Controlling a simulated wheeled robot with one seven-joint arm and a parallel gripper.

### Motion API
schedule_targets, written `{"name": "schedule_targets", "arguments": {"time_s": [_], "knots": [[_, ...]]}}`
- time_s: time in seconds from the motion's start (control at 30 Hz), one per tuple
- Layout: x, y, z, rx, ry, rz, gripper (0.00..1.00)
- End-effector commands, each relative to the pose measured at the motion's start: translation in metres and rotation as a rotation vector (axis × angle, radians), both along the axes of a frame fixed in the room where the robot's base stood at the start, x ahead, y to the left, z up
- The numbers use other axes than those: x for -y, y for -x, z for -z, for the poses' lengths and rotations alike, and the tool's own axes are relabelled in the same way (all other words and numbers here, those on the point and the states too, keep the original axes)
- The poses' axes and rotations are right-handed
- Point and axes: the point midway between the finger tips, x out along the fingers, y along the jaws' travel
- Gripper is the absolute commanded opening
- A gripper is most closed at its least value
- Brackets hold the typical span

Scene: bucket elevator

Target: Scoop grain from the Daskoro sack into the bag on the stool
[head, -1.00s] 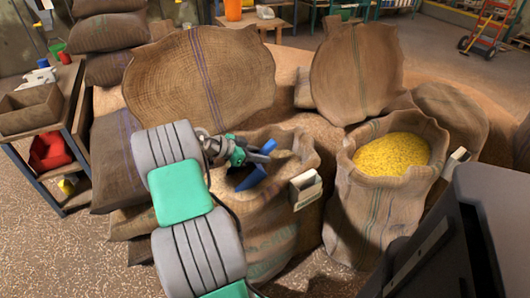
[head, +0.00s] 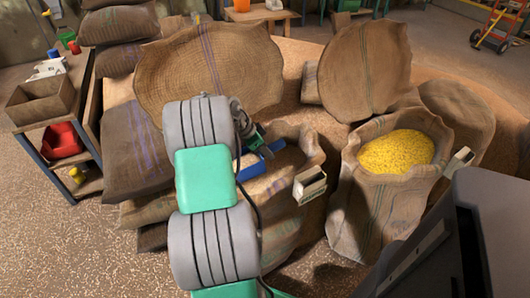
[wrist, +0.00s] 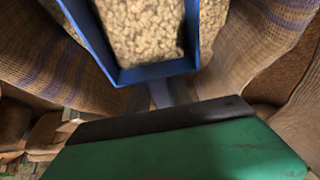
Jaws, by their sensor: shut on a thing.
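My gripper (head: 252,140) is shut on a blue scoop (head: 262,162). In the wrist view, the blue scoop (wrist: 152,72) lies ahead of the gripper with pale beige grain (wrist: 145,28) in it. In the head view the scoop is at the mouth of an open burlap sack (head: 298,150), left of its front tag (head: 309,185). My arm hides the left part of that sack, and its contents do not show clearly. The tag's lettering is too small to read. I cannot make out the bag on the stool.
A sack of yellow grain (head: 398,153) stands to the right with its own tag (head: 459,160). Large burlap sacks (head: 210,75) rise behind. A shelf cart (head: 52,110) with a red bin (head: 61,140) stands at left. A low wooden table (head: 262,14) is at the back.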

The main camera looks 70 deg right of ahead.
Motion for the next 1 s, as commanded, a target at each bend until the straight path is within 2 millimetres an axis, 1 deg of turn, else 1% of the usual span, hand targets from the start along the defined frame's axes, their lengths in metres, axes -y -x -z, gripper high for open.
{"name": "schedule_targets", "arguments": {"time_s": [0.03,0.37,0.43,0.63,0.7,1.0], "knots": [[0.002,0.002,-0.010,0.012,-0.005,0.003,0.00],[0.006,0.006,-0.041,0.083,-0.077,0.002,0.00],[0.012,0.012,-0.038,0.114,-0.107,0.006,0.00],[0.024,0.025,-0.041,0.197,-0.192,0.004,0.00],[0.024,0.023,-0.052,0.200,-0.195,0.000,0.00],[0.029,0.028,-0.077,0.215,-0.212,0.000,0.00]]}}
